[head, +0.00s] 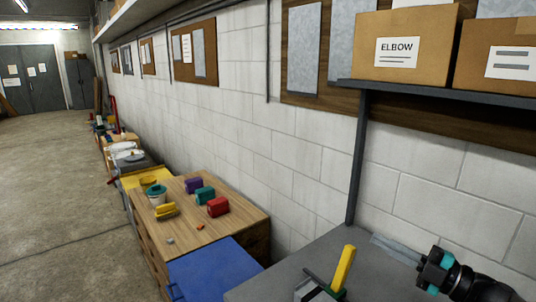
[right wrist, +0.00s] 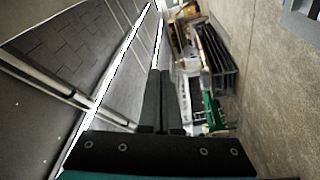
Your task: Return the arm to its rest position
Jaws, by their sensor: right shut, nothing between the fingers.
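My right gripper (head: 378,240) is at the lower right of the head view, on a black and teal wrist. Its grey fingers point left, over the grey bench top near the block wall. In the right wrist view its two dark fingers (right wrist: 161,76) lie side by side, shut and with nothing between them. My left gripper is not in view.
A yellow-handled tool (head: 343,268) stands on the grey bench (head: 280,277), left of my right gripper. A dark shelf (head: 430,93) with cardboard boxes (head: 402,45) hangs above. A blue surface (head: 213,268) and a wooden bench (head: 218,231) lie left. Open floor (head: 50,190) is beyond.

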